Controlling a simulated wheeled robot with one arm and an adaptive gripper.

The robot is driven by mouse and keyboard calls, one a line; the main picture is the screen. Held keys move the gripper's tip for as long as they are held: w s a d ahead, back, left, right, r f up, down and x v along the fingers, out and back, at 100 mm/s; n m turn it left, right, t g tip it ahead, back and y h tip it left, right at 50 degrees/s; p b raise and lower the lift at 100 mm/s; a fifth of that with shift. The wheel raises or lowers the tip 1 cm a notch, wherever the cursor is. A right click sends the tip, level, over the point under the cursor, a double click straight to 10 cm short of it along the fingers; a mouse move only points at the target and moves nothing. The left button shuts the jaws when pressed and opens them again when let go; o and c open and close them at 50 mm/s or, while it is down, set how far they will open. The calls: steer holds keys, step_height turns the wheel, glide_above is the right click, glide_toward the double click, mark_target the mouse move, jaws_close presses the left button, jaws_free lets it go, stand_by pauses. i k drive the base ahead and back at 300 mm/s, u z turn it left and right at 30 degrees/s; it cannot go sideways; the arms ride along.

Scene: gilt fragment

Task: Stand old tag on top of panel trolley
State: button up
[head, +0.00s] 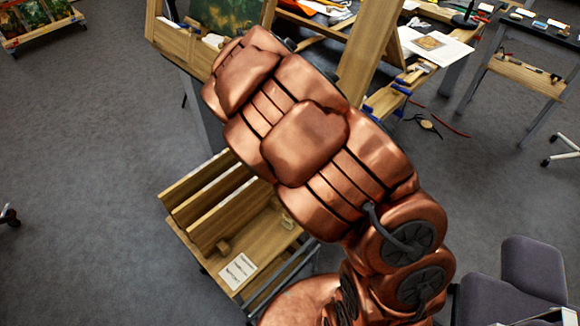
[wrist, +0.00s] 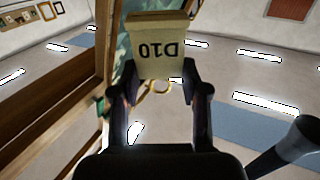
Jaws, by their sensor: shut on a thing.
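My gripper (wrist: 161,78) shows in the wrist view, its two dark fingers shut on the sides of a pale yellowish tag (wrist: 160,55). In the head view my copper-coloured arm hides the gripper and the tag. The panel trolley (head: 262,248) is a wooden, slotted stand at lower centre left of the head view, partly behind my arm. A white printed sheet (head: 238,271) and a small pale piece (head: 287,222) lie on its wooden top.
A wooden easel or bench with a painting (head: 222,14) stands beyond my arm. A worktable with papers (head: 436,46) is at the upper right. A dark chair (head: 533,270) is at the lower right. Grey floor (head: 90,150) is open at the left. Wooden framing (wrist: 70,70) runs close left of my gripper.

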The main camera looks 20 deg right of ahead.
mark_target(273, 237)
steer(key=z, duration=0.3)
steer(key=k, duration=0.7)
steer(key=u, duration=1.35)
steer(key=k, duration=0.3)
steer(key=z, duration=0.05)
